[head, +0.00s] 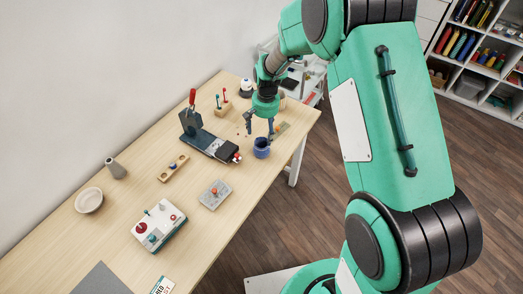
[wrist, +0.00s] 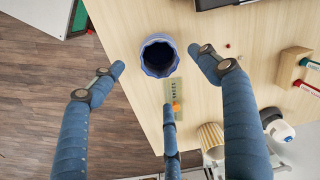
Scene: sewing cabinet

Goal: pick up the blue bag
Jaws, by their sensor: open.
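The blue bag (head: 262,153) stands on the wooden table near its right edge. In the wrist view the bag (wrist: 158,72) shows from above as a round blue pouch with a pleated rim and a dark open top. My gripper (head: 259,127) is over the table, just above and beside the bag in the head view. In the wrist view my gripper (wrist: 157,62) has its blue fingers spread wide, with the bag between and slightly beyond the tips. Nothing is held. The gap in height between fingertips and bag is hard to tell.
A striped cup (wrist: 211,135) and a white-and-black object (wrist: 277,124) are nearby.

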